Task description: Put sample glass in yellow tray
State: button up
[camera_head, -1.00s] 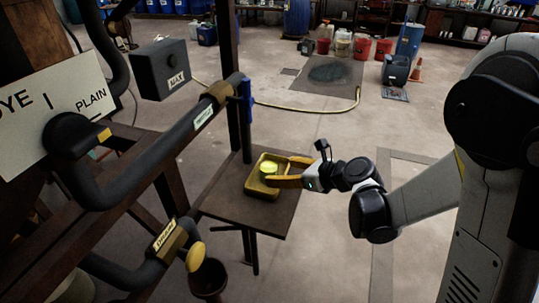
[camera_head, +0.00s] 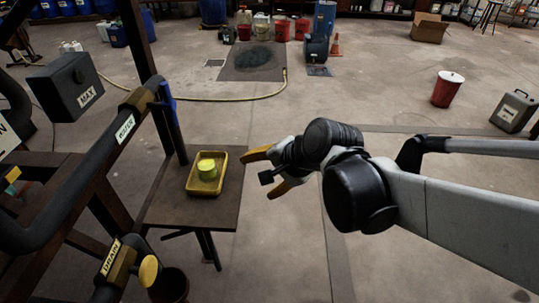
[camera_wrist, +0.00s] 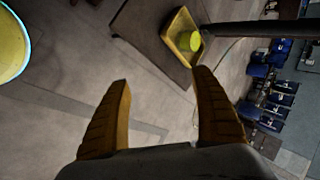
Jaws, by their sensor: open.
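The yellow tray (camera_head: 222,184) lies on a small dark table (camera_head: 160,208) in the head view. The sample glass (camera_head: 207,169), with bright yellow-green contents, stands inside the tray. My gripper (camera_head: 262,172) is open and empty, to the right of the tray and apart from it, beyond the table's right edge. In the wrist view the fingers of my gripper (camera_wrist: 162,95) are spread wide with nothing between them. The tray (camera_wrist: 176,28) and the glass (camera_wrist: 195,41) show there beyond the fingertips, at the upper right.
Left of the table are pipes with a drain valve (camera_head: 148,271), a blue-handled water valve (camera_head: 166,97) and a dark MAX box (camera_head: 64,87). A hose (camera_head: 240,98) lies on the floor behind. The floor right of the table is free, with a red bucket (camera_head: 446,91) farther off.

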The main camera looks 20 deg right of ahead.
jog(key=s+d+r+n+h, duration=0.1)
jog(key=s+d+n+h, duration=0.3)
jog(key=s+n, duration=0.5)
jog(key=shift+s+d+r+n, duration=0.2)
jog(key=shift+d+r+n, duration=0.2)
jog(key=shift+d+n, duration=0.65)
jog(key=shift+a, duration=0.15)
jog(key=shift+d, duration=0.25)
